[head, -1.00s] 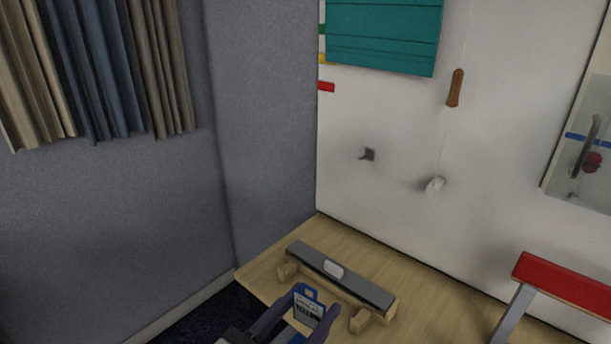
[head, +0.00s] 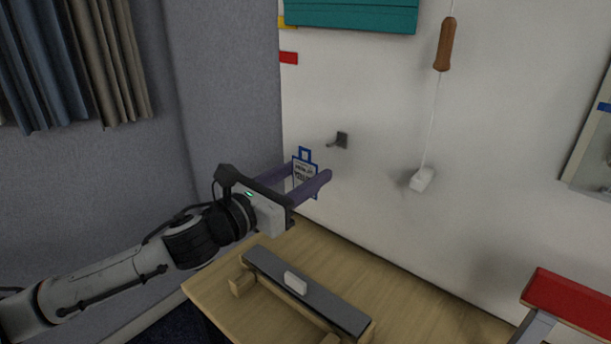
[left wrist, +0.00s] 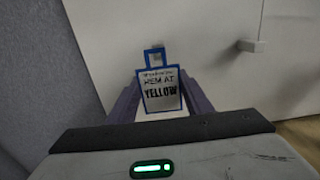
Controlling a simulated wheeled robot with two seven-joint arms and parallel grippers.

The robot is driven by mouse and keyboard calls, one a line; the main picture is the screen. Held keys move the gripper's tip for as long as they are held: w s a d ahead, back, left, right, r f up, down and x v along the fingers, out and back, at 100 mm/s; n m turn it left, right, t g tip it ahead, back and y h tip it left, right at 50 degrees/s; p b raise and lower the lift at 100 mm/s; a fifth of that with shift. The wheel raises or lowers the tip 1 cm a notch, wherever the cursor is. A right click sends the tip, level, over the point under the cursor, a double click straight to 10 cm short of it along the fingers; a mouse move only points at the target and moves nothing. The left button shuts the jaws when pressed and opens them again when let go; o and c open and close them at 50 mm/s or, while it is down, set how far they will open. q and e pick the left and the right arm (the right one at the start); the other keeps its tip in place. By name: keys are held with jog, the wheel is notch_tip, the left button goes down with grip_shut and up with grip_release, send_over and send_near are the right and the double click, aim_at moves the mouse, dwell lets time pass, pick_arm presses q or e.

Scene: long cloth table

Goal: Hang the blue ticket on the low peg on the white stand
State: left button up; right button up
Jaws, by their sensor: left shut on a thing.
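My left gripper (head: 308,184) is shut on the blue-edged white ticket (head: 304,176) and holds it upright, its square blue loop on top. In the left wrist view the ticket (left wrist: 161,92) faces me between the fingers and reads "HEM AT YELLOW". A small dark peg (head: 341,140) sticks out from the upright white surface (head: 375,95). In the head view the ticket is left of the peg and a little lower, apart from it. I cannot make out the peg in the left wrist view. I see one peg and no separate stand. My right gripper is out of view.
A white block hangs on a cord right of the peg (head: 422,180), below a brown wooden handle (head: 444,45). A wooden table (head: 400,300) carries a grey-topped bar (head: 320,297). A red-topped piece (head: 570,305) stands at right. Grey wall (head: 215,90) lies left.

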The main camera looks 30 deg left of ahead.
aim_at(341, 157)
pick_arm(q)
jog(key=shift+w+d, duration=0.1)
jog(key=shift+w, duration=0.4)
jog(key=w, duration=0.4)
jog(key=w+d, duration=0.1)
jog(key=w, duration=0.1)
jog(key=shift+f, duration=0.35)
jog(key=shift+w+f, duration=0.15)
jog(key=shift+w, duration=0.4)
jog(key=shift+w+f, duration=0.1)
jog(key=shift+w, duration=0.1)
